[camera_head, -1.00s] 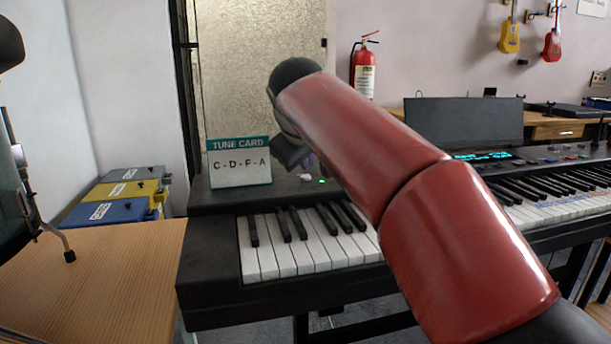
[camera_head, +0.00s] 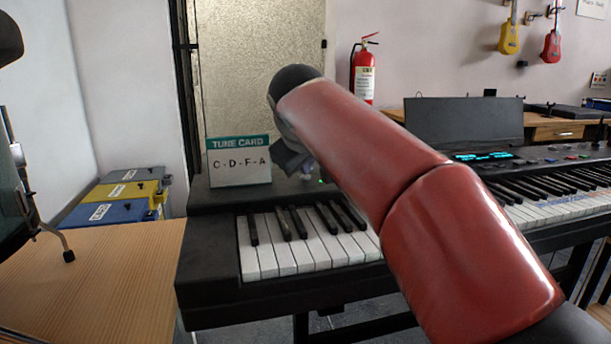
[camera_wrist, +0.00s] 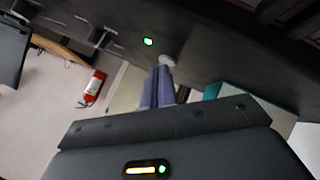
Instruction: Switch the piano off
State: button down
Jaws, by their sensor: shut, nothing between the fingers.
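The black piano (camera_head: 215,300) stands in front of me with its white and black keys facing me. A small green light (camera_head: 322,181) glows on its top panel, and it also shows in the wrist view (camera_wrist: 148,41). Beside that light is a small pale round knob or button (camera_wrist: 167,60). My gripper (camera_wrist: 164,70) is shut and empty, its fingertips at or very close to the pale button; I cannot tell whether they touch. In the head view my red arm hides the right part of the piano, and the gripper is mostly hidden.
A tune card (camera_head: 240,165) reading C-D-F-A stands on the piano, left of my gripper. A second keyboard (camera_head: 560,195) with a lit display is at right. A wooden table (camera_head: 95,280) is at left, with blue, yellow and grey cases (camera_head: 110,213) behind. A fire extinguisher (camera_head: 363,72) hangs behind.

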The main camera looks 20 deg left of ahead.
aim_at(306, 180)
jog(key=shift+r, duration=0.1)
jog(key=shift+r+p, duration=0.5)
jog(key=shift+p, duration=0.25)
notch_tip(306, 180, up, 6)
jog(key=p, duration=0.6)
